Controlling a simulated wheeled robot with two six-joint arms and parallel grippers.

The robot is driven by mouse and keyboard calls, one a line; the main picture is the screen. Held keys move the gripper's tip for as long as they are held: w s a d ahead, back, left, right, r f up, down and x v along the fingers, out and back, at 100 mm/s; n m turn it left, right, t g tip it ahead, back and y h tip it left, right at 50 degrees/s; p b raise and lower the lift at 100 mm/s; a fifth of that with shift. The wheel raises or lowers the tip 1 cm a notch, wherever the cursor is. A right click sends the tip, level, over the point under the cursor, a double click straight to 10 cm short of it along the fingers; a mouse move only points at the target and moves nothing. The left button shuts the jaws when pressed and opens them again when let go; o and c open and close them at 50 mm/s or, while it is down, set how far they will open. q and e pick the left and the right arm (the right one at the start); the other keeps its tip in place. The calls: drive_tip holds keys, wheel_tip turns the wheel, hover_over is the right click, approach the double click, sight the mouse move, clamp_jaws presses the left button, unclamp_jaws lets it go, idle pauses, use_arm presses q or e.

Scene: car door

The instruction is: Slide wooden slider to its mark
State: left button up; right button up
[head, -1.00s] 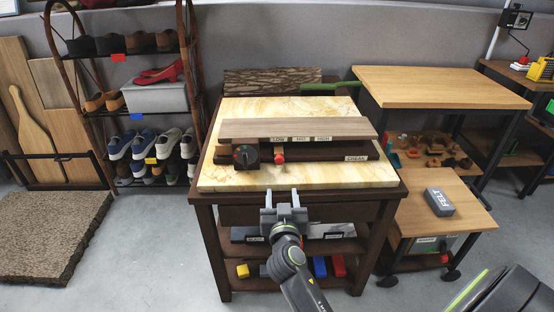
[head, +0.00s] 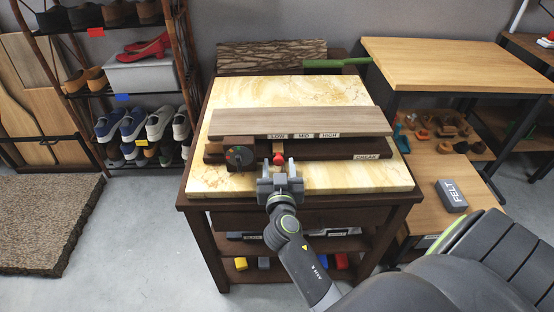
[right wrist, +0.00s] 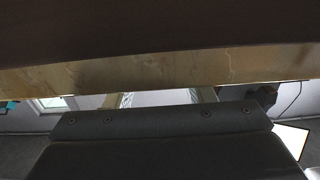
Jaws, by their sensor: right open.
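The slider's red knob (head: 279,158) sits on a short wooden stem (head: 278,147) in a dark wooden slider housing (head: 325,152). The stem is below the LOW label, left of MID and HIGH. My right gripper (head: 278,169) is open in the head view, its fingers pointing away from me toward the knob, just in front of it. I cannot tell whether they touch it. In the right wrist view my gripper's dark body fills the bottom, below a pale slab edge (right wrist: 180,72); the knob does not show there. My left gripper is not in view.
A round dial (head: 239,156) stands left of the knob on the housing. A wooden board (head: 290,122) with the labels lies behind. The pale stone top (head: 230,181) is clear in front. A side table (head: 470,65) and a shoe rack (head: 92,97) flank the bench.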

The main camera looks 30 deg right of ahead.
sight(303, 174)
clamp_jaws()
idle(0.3)
drive_tip(key=shift+s, duration=0.1)
drive_tip(key=s+d, duration=0.1)
drive_tip(key=s+d+b, duration=0.1)
drive_tip(key=d, duration=0.1)
drive_tip(key=s+d, duration=0.1)
drive_tip(key=d, duration=0.1)
drive_tip(key=shift+s+d, duration=0.1)
drive_tip(key=shift+d, duration=0.1)
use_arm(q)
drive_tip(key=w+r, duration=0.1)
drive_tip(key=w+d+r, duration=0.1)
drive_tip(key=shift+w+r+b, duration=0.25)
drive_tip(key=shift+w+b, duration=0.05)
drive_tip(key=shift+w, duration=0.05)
use_arm(e)
drive_tip(key=shift+s+d+r, duration=0.1)
drive_tip(key=shift+s+d, duration=0.05)
drive_tip(key=shift+d, duration=0.1)
unclamp_jaws()
